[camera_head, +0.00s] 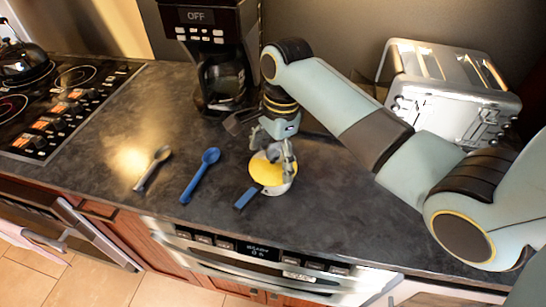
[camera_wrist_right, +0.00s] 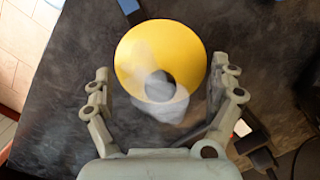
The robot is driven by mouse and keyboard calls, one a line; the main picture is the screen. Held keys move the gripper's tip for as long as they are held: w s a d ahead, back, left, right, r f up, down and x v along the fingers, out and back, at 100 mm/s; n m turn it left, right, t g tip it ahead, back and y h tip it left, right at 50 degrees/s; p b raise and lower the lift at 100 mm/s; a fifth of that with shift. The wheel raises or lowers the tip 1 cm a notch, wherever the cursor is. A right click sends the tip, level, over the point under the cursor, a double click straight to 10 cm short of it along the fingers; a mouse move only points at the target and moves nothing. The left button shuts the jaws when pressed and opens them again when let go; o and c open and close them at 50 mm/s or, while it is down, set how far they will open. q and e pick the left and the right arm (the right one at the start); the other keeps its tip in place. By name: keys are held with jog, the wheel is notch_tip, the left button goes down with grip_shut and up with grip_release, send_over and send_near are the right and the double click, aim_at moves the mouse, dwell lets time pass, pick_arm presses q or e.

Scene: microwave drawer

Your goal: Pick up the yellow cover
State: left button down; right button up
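The yellow cover (camera_head: 264,173) is a round disc on the counter in front of the coffee maker, with a pale rim around it. In the right wrist view the yellow cover (camera_wrist_right: 190,45) shows with a dark round knob (camera_wrist_right: 160,86) and a blurred whitish patch over its near part. My right gripper (camera_head: 274,151) points down over the cover. In its wrist view the right gripper (camera_wrist_right: 166,80) is open, with one finger on each side of the knob and nothing held. Whether the fingers touch the cover cannot be told. My left gripper is not in view.
A short blue bar (camera_head: 246,198) lies at the cover's near left edge. A blue spoon (camera_head: 200,176) and a grey spoon (camera_head: 152,168) lie to the left. A coffee maker (camera_head: 213,50) stands behind, a toaster (camera_head: 450,90) at back right, a stove (camera_head: 60,95) at left.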

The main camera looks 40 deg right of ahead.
jog(key=c, duration=0.9)
jog(key=shift+s, duration=0.15)
jog(key=shift+c, duration=0.8)
